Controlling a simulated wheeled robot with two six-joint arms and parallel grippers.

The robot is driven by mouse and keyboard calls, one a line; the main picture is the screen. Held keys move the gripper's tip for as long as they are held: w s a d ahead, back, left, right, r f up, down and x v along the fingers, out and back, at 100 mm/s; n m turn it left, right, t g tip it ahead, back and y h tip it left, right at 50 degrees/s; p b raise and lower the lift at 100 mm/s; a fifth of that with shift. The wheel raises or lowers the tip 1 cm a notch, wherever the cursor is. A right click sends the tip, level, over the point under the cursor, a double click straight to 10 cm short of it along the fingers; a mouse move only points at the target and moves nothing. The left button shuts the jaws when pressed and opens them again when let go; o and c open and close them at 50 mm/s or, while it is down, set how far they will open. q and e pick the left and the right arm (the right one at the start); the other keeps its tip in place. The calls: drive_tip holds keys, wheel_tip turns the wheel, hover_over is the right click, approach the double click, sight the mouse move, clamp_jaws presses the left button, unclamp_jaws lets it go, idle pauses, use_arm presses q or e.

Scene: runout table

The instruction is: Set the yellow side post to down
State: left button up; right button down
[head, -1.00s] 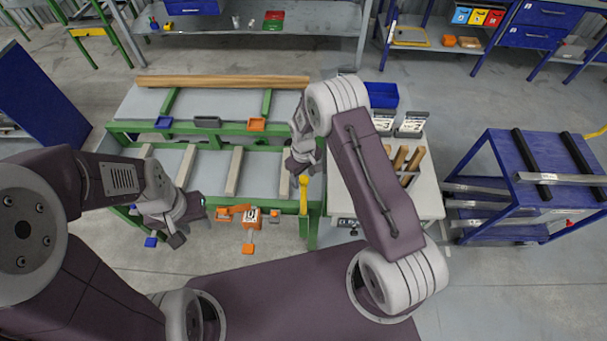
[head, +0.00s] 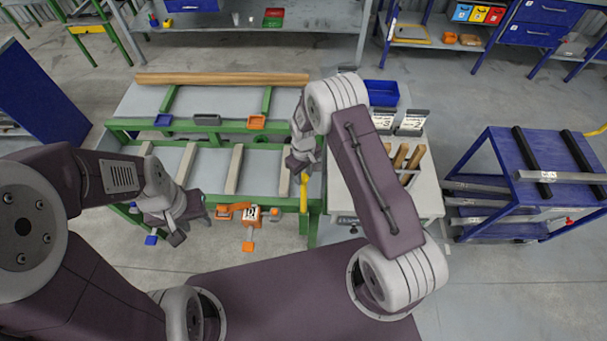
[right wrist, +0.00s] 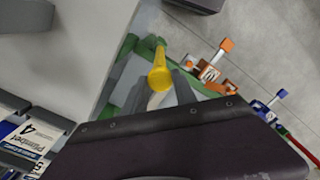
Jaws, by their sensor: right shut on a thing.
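The yellow side post (head: 303,197) stands at the front right corner of the green-framed runout table (head: 262,140). In the head view its upper part bends to the right just below my right gripper (head: 300,168). In the right wrist view the yellow post (right wrist: 159,76) sits between the grey fingers of my right gripper (right wrist: 168,88), which are shut on it. My left gripper (head: 177,232) hangs at the front left of the table, apart from everything; its fingers are too small to tell whether open or shut.
An orange unit (head: 251,215) with a label hangs on the table's front edge. A grey side table (head: 350,195) with wooden pieces and label cards stands to the right. A blue cart (head: 535,185) stands further right. A long wooden beam (head: 222,79) lies at the back.

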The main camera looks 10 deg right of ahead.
sight(304, 191)
idle(0.9)
wheel_tip(304, 191, down, 20)
drive_tip(key=b, duration=1.6)
drive_tip(key=shift+s, duration=0.15)
drive_tip(key=shift+f, duration=0.1)
drive_tip(key=c, duration=1)
unclamp_jaws()
drive_tip(key=shift+c, duration=0.2)
drive_tip(key=shift+o, duration=0.2)
wheel_tip(304, 191, up, 9)
drive_tip(key=shift+r, duration=0.1)
